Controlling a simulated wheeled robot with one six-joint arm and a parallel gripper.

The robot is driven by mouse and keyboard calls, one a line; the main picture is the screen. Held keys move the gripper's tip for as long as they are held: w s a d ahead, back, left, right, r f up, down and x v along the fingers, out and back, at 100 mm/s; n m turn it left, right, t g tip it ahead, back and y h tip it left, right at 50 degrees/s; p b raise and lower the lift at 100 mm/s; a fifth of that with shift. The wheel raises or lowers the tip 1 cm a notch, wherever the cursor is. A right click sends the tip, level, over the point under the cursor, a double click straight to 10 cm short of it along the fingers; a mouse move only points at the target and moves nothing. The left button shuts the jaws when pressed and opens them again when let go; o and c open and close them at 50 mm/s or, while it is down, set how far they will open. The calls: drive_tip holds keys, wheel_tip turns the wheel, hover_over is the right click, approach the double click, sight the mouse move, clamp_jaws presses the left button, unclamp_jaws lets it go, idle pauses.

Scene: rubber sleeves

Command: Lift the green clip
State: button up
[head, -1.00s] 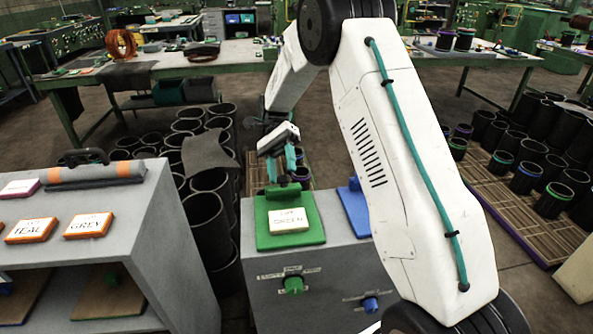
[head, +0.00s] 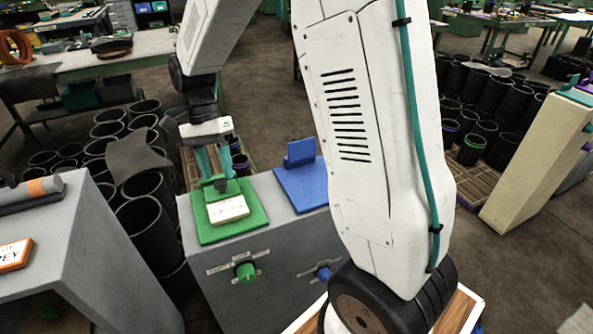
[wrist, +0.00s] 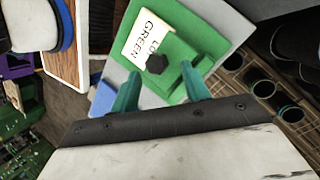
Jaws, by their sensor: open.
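The green clip (head: 247,209) is a flat green board lying on the grey cabinet (head: 290,232), with a white card (head: 228,209) lettered GREEN on it. It also shows in the wrist view (wrist: 200,33), with a raised green block and a dark hexagonal knob (wrist: 156,63) on it. My gripper (head: 214,178) points down over the clip's back part. In the wrist view its teal fingers (wrist: 160,88) are apart, on either side of the raised green block. Nothing is held. I cannot tell whether the fingers touch the clip.
A blue clip (head: 303,183) lies beside the green one on the cabinet. A green knob (head: 245,272) and a blue knob (head: 323,273) stick out of its front. A grey shelf (head: 95,255) stands at left. Black sleeves (head: 143,218) crowd the floor behind.

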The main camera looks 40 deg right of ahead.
sight(220, 181)
drive_tip(key=t, duration=0.1)
drive_tip(key=s+t+h, duration=0.1)
drive_tip(key=t, duration=0.1)
drive_tip(key=s+f+t, duration=0.1)
drive_tip(key=shift+s+a, duration=0.1)
drive_tip(key=shift+a, duration=0.3)
drive_tip(key=shift+r+t+h, duration=0.3)
drive_tip(key=shift+t, duration=0.2)
wheel_tip(220, 181, up, 7)
drive_tip(key=shift+r, duration=0.2)
drive_tip(key=s+d+r+n, duration=0.1)
drive_tip(key=s+r+n, duration=0.1)
drive_tip(key=s+n, duration=0.4)
drive_tip(key=s+d+r+n+t, duration=0.1)
drive_tip(key=s+n, duration=0.5)
drive_tip(key=s, duration=0.9)
drive_tip(key=shift+s+d+r, duration=0.35)
drive_tip(key=shift+d+r, duration=0.35)
drive_tip(key=shift+d, duration=0.05)
